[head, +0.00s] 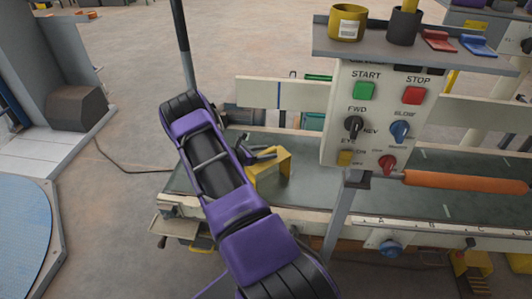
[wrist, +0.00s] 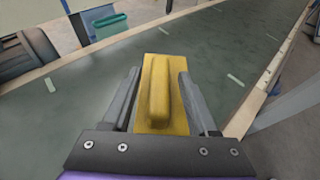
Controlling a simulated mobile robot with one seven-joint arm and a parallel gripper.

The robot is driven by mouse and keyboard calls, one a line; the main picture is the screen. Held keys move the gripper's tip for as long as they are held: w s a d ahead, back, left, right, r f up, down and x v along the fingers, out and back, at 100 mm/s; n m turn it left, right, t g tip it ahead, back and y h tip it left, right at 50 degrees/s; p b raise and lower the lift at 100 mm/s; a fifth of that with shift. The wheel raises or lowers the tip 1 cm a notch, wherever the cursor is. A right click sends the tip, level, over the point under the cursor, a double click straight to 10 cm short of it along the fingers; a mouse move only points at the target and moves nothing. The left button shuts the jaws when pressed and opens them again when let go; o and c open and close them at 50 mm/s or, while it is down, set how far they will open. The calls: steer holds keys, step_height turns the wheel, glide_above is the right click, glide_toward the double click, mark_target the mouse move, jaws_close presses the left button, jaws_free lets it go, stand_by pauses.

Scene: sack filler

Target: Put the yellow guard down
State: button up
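The yellow guard (head: 270,176) is a bent yellow piece with a raised ridge. In the head view it stands on the dark green belt (head: 315,196), left of the control box. My gripper (head: 256,154) is right at its upper left side. In the wrist view the guard (wrist: 164,110) lies between my two fingers (wrist: 159,78). The fingers are spread, with yellow surface showing on both sides of the ridge between them. The guard's underside is hidden, so I cannot tell its full contact with the belt.
The control box (head: 376,120) with START and STOP buttons stands close on the right. A shelf (head: 400,47) above it holds cups and clips. An orange bar (head: 465,182) reaches right. A pale rail (head: 440,237) edges the belt. Open belt lies beyond the guard.

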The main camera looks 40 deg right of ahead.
steer(key=shift+r+p, duration=0.3)
steer(key=v, duration=1.2)
steer(key=shift+f, duration=0.15)
